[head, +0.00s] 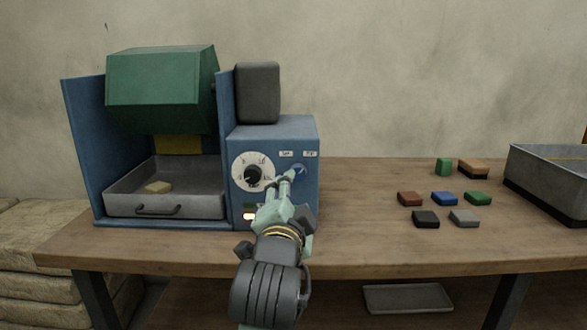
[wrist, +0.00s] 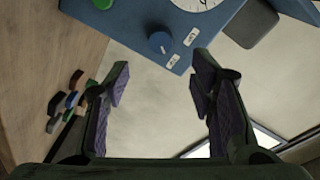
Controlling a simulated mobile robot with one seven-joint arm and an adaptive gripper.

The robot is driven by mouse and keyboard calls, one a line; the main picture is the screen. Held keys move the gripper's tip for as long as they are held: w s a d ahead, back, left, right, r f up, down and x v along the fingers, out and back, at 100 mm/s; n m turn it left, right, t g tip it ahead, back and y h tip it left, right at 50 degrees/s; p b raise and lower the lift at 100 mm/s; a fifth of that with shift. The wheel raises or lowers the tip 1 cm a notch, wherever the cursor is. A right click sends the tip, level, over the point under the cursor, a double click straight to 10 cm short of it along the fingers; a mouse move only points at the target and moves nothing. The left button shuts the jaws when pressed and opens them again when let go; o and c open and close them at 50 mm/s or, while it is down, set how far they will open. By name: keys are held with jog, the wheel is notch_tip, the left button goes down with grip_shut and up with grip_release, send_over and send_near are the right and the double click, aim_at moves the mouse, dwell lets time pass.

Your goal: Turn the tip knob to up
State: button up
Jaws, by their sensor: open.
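The tip knob is the small blue round knob (wrist: 160,42) on the blue control panel (wrist: 130,22) in the wrist view, with two small white labels beside it. In the head view the knob (head: 299,169) is partly hidden behind my gripper's fingertips, on the right part of the panel front. My gripper (head: 289,178) reaches toward the panel. In the wrist view my gripper (wrist: 161,76) is open, its fingers apart with nothing between them. The knob appears just beyond the gap; contact is not visible.
A white dial (head: 252,172) with a black knob is left of my gripper. A green hood (head: 160,85) hangs over a grey tray (head: 165,206). Several coloured blocks (head: 444,198) and a grey bin (head: 550,185) are on the right. The table between panel and blocks is clear.

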aim_at(298, 175)
jog(key=w+p, duration=0.2)
jog(key=w, duration=0.1)
jog(key=w+p, duration=0.2)
jog(key=w, duration=0.1)
jog(key=w+d+p, duration=0.1)
jog(key=w+p, duration=0.1)
jog(key=w, duration=0.1)
jog(key=shift+w, duration=0.35)
jog(key=shift+c, duration=0.4)
jog(key=c, duration=1.1)
